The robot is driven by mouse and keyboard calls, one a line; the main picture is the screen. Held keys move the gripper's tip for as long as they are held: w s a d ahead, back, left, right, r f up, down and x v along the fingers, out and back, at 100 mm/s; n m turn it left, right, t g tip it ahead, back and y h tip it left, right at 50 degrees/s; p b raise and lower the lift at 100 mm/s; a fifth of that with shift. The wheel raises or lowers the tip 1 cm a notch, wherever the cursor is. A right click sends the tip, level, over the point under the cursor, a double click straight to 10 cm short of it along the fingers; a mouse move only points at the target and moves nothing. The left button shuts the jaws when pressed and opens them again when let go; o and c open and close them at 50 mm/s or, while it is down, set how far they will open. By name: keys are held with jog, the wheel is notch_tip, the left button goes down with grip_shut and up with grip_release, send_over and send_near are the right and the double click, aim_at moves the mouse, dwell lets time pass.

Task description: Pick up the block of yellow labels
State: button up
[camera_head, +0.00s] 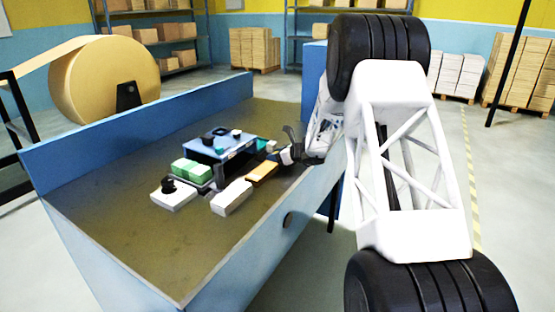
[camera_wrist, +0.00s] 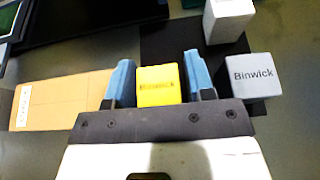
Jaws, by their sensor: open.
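The block of yellow labels (camera_wrist: 158,86), printed "Binwick", lies between the two blue fingers of my gripper (camera_wrist: 158,62) in the wrist view. The fingers are open, with a narrow gap on each side of the block. A similar grey block (camera_wrist: 254,75), also printed "Binwick", sits just right of the right finger. In the head view my gripper (camera_head: 280,150) is low over the right side of the bench; I cannot make out the yellow block there.
A kraft envelope (camera_wrist: 60,100) lies left of the fingers, and a white box (camera_wrist: 224,20) stands beyond. On the bench (camera_head: 150,255) are a blue-topped device (camera_head: 218,145), green blocks (camera_head: 190,172) and a white box (camera_head: 231,198). The bench's near end is clear.

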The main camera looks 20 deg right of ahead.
dwell(0.4)
jog(key=c, duration=0.7)
jog(key=shift+r, duration=0.8)
notch_tip(320, 180, up, 2)
jog(key=shift+r, duration=0.1)
jog(key=s, duration=0.5)
jog(key=s+a, duration=0.1)
jog(key=s, duration=0.4)
jog(key=s+r, duration=0.1)
jog(key=s, duration=0.5)
jog(key=shift+a+r, duration=0.1)
jog(key=shift+a, duration=0.1)
